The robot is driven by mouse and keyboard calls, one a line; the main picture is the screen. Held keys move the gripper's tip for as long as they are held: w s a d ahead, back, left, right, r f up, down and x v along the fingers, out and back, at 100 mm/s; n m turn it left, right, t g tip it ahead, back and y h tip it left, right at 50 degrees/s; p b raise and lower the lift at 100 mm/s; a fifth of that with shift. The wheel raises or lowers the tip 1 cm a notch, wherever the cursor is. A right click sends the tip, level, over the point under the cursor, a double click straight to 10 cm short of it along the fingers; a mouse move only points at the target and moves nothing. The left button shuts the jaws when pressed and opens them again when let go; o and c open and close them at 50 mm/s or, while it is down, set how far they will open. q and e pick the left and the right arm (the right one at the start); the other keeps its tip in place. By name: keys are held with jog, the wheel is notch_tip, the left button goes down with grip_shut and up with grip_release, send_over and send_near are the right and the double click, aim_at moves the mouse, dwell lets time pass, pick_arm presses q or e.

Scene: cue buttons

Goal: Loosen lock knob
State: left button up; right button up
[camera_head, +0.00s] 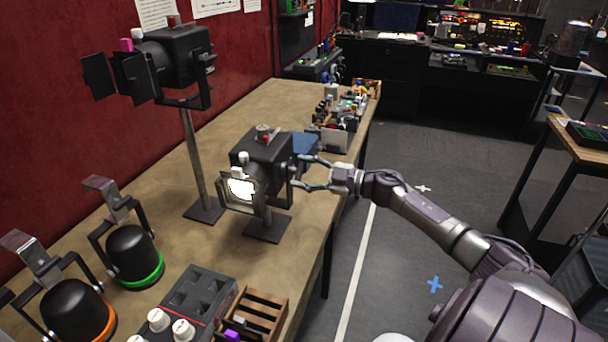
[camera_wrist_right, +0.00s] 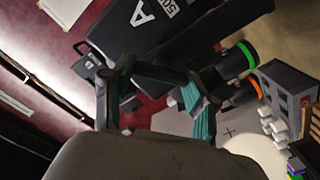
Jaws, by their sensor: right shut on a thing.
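A small black stage lamp (camera_head: 262,152) with a lit white lens (camera_head: 241,189) stands on a flat base (camera_head: 267,229) on the bench. Its lock knob is on the right side of its bracket and is mostly hidden by my fingers. My right gripper (camera_head: 297,171) reaches in from the right, its two teal fingers spread around the knob and shut on it. In the right wrist view, the fingers (camera_wrist_right: 155,82) close around a dark part beside the lamp body (camera_wrist_right: 145,25), which bears a white letter A. My left gripper is not in view.
A taller lamp (camera_head: 172,58) on a post stands behind to the left. Two black lamps with a green ring (camera_head: 148,274) and an orange ring (camera_head: 108,328) sit front left. A button panel (camera_head: 196,300) and wooden crate (camera_head: 262,312) are in front. The floor right of the bench is open.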

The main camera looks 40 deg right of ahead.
jog(key=n+b, duration=0.1)
jog(key=n, duration=0.2)
jog(key=shift+f+n+b, duration=0.2)
jog(key=shift+n+b, duration=0.15)
jog(key=shift+n, duration=0.05)
jog(key=shift+a+f+n+b, duration=0.1)
jog(key=shift+f+n+b, duration=0.05)
jog(key=shift+n+b, duration=4.8)
jog(key=shift+n+p, duration=0.85)
jog(key=shift+n, duration=0.1)
jog(key=o, duration=1.1)
jog(key=shift+o, duration=0.3)
